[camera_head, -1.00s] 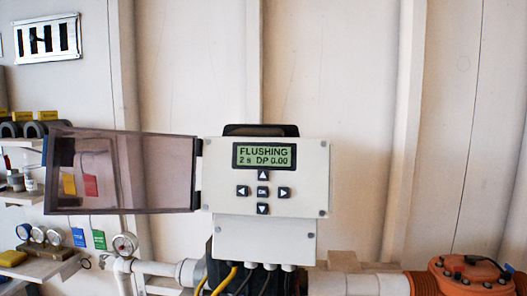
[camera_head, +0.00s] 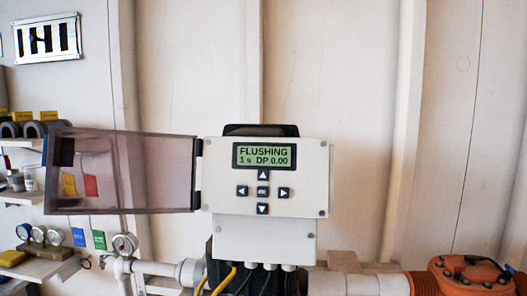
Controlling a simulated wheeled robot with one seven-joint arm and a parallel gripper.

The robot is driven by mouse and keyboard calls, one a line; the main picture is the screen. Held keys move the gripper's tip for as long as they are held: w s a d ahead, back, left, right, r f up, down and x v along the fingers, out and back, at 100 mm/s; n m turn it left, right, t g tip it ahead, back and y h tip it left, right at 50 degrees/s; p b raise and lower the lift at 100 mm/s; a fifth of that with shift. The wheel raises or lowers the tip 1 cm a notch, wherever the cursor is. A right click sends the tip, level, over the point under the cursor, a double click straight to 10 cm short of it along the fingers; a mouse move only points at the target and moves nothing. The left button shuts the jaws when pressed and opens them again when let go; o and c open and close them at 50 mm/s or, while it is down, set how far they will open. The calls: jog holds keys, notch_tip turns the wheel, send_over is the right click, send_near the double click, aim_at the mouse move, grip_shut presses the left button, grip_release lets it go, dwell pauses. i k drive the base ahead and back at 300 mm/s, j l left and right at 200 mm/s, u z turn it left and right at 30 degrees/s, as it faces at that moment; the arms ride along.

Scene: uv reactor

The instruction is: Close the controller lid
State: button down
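The controller (camera_head: 305,187) is a pale box mounted in the middle of the head view. Its green screen (camera_head: 263,156) reads "FLUSHING 1 s DP 0.00", with dark arrow buttons and a middle button below. The clear, smoky lid (camera_head: 125,172) is hinged on the controller's left edge. It stands swung open to the left, and the shelves show through it. My gripper is not in view.
Shelves with small parts and gauges (camera_head: 38,236) stand at the left, behind the lid. White pipes (camera_head: 160,268) and an orange housing (camera_head: 470,278) run below the controller. The wall right of the controller is clear.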

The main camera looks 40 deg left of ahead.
aim_at(52, 202)
jog(key=j, duration=1.5)
jog(key=i+j+u, duration=0.1)
jog(key=j, duration=1.4)
